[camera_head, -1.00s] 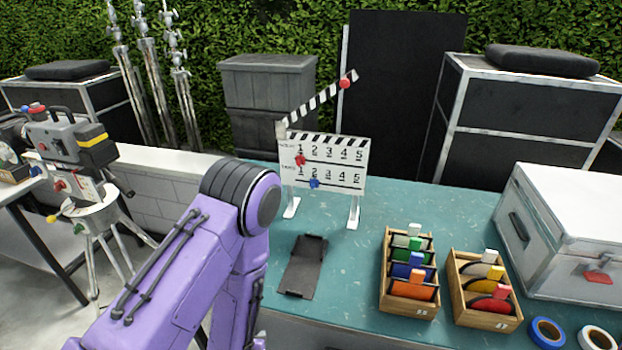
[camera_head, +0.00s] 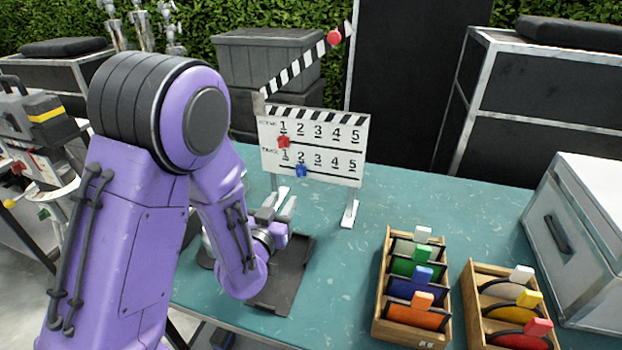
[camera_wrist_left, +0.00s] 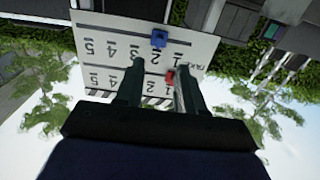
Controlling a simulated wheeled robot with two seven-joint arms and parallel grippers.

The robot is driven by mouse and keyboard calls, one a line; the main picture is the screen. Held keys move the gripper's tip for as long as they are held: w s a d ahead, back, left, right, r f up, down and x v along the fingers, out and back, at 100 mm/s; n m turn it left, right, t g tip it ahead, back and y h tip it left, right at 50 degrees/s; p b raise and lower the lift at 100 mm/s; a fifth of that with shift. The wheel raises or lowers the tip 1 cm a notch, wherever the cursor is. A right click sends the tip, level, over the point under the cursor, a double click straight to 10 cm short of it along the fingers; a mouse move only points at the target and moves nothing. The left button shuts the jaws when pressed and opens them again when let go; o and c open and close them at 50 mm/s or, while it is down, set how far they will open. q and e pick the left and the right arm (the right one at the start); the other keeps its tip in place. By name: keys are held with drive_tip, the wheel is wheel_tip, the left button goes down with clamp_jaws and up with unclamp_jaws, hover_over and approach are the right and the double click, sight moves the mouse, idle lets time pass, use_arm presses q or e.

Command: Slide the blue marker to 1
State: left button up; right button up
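The white clapperboard (camera_head: 340,151) stands on two legs on the teal table, with two rows numbered 1 to 5. The blue marker (camera_head: 302,171) is on the lower row, under the 2. The red marker (camera_head: 284,141) is on the upper row, under the 1. My left gripper (camera_head: 281,203) is open and empty, low in front of the board and below the blue marker. In the left wrist view the board is upside down. There the blue marker (camera_wrist_left: 159,38) appears just beyond the two spread fingers (camera_wrist_left: 158,68), apart from them.
A dark flat plate (camera_head: 285,278) lies under my left forearm. Wooden boxes of coloured cards (camera_head: 381,318) and (camera_head: 474,318) stand at right, with a silver case (camera_head: 580,250) beyond. The striped clapper arm (camera_head: 295,68) is raised, with a red knob.

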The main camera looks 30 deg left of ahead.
sight(298, 174)
use_arm(q)
drive_tip(key=p+x, duration=0.1)
drive_tip(key=x, duration=0.2)
drive_tip(key=p+x, duration=0.1)
drive_tip(key=x, duration=0.3)
drive_tip(key=p+x, duration=0.1)
drive_tip(key=x, duration=0.2)
drive_tip(key=shift+w+r, duration=0.2)
drive_tip(key=shift+r, duration=0.1)
clamp_jaws()
